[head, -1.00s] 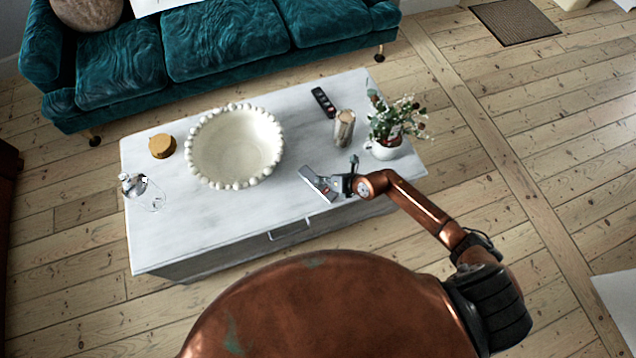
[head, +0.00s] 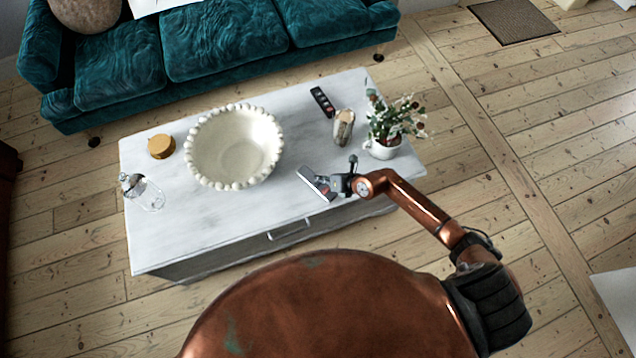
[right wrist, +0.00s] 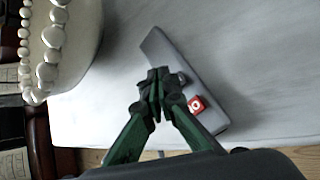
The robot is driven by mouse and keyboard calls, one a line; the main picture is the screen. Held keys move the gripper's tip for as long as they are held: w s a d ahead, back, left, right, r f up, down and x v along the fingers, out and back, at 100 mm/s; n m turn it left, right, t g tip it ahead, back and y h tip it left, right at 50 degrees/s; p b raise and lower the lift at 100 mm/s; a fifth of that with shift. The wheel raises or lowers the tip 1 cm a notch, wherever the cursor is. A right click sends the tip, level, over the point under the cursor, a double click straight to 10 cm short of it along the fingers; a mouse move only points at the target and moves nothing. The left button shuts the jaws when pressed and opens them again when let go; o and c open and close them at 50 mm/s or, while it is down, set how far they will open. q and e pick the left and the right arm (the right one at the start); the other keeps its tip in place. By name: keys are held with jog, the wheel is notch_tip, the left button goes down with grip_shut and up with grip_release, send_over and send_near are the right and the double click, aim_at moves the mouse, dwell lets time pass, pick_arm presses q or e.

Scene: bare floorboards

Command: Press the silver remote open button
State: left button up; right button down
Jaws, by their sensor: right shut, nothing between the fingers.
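The silver remote (head: 314,182) lies on the white marble table near its front edge, right of the bowl. In the right wrist view the remote (right wrist: 170,58) is a grey slab with a red button (right wrist: 196,104) bearing a white mark, and a dark button partly hidden by the fingers. My right gripper (head: 326,185) is at the remote. In the right wrist view its closed fingertips (right wrist: 158,80) are over the remote's middle, left of the red button; I cannot tell whether they touch it. My left gripper is not in view.
A beaded cream bowl (head: 205,158) stands left of the remote. A teal sofa (head: 220,42) is behind the table (head: 190,228).

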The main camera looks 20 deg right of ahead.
aim_at(320, 184)
jog(key=shift+f, duration=0.1)
jog(key=shift+f, duration=0.35)
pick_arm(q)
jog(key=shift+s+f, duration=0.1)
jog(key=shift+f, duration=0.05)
pick_arm(e)
jog(key=shift+f, duration=0.45)
dwell(0.6)
jog(key=shift+r, duration=0.1)
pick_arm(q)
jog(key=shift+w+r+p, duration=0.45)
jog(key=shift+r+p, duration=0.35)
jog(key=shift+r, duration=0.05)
pick_arm(e)
jog(key=shift+r, duration=0.8)
notch_tip(320, 184, up, 5)
jog(key=p, duration=0.5)
jog(key=shift+r, duration=0.1)
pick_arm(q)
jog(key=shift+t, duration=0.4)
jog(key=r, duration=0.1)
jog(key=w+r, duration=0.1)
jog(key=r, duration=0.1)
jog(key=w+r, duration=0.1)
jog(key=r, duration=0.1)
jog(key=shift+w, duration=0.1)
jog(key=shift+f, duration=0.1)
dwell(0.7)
